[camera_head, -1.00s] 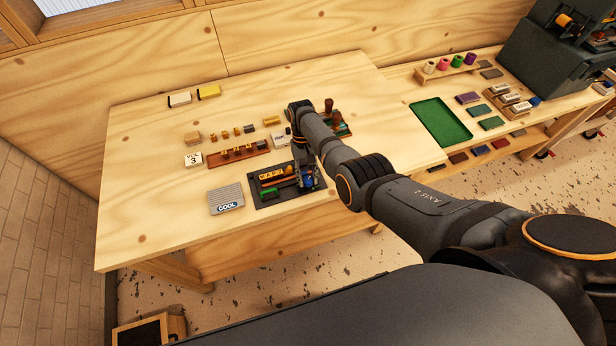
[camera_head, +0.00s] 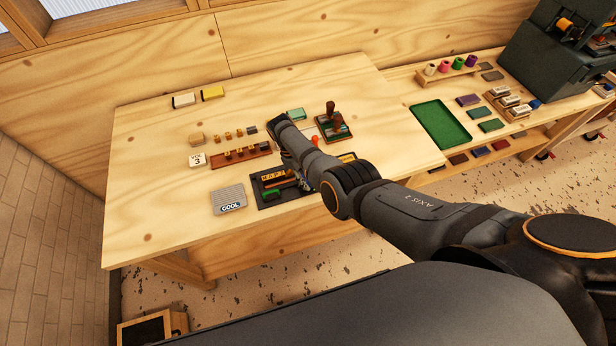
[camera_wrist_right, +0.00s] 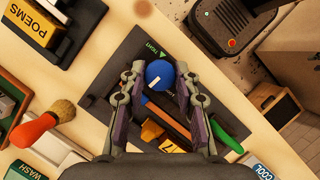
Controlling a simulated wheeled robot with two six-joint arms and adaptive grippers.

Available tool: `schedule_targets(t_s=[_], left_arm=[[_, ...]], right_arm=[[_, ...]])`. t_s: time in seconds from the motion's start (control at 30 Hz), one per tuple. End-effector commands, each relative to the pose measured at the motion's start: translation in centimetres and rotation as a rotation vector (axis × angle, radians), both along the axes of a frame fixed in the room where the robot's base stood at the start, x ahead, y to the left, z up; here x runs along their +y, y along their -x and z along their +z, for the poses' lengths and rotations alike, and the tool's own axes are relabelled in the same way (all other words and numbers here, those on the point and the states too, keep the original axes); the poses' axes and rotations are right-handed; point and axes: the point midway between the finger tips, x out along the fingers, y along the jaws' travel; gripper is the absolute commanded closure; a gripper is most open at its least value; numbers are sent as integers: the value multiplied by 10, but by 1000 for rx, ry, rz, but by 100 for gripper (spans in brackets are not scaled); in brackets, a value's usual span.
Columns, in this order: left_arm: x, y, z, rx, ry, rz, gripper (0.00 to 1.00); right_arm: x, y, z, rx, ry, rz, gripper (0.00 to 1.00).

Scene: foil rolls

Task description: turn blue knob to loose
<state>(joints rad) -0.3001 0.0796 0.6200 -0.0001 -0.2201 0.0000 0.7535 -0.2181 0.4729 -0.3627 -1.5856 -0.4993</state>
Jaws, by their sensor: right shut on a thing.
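The blue knob (camera_wrist_right: 159,70) is round with a white mark. It sits on a dark plate (camera_wrist_right: 200,62), beside partly covered green lettering (camera_wrist_right: 146,52) in the right wrist view. My right gripper (camera_wrist_right: 160,76) is shut on the knob, one finger on each side. In the head view the dark plate (camera_head: 263,202) lies near the table's front edge, and my right arm hides the knob and most of the gripper. My left gripper is not in view.
On the plate are yellow letter blocks (camera_head: 274,175) and a green bar (camera_wrist_right: 224,136). A grey COOL block (camera_head: 228,197) is to its left. A red-handled tool (camera_wrist_right: 42,128) and a POEMS box (camera_wrist_right: 40,30) are close by.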

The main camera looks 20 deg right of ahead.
Motion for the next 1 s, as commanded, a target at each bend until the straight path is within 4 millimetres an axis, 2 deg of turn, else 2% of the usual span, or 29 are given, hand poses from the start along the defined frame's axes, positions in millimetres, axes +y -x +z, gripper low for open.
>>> schedule_targets(t_s=[0.3, 0.77, 0.8, 0.93, 1.0], left_arm=[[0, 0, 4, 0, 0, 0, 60], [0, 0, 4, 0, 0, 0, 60], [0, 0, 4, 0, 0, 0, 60], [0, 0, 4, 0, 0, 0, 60], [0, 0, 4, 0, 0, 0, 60]], right_arm=[[1, -1, 1, -5, -1, 90, 100], [1, -1, 1, -5, -1, 101, 100], [1, -1, 1, -5, -1, 101, 66], [1, -1, 1, -3, -1, 100, 49], [1, -1, 1, -3, -1, 100, 46]])
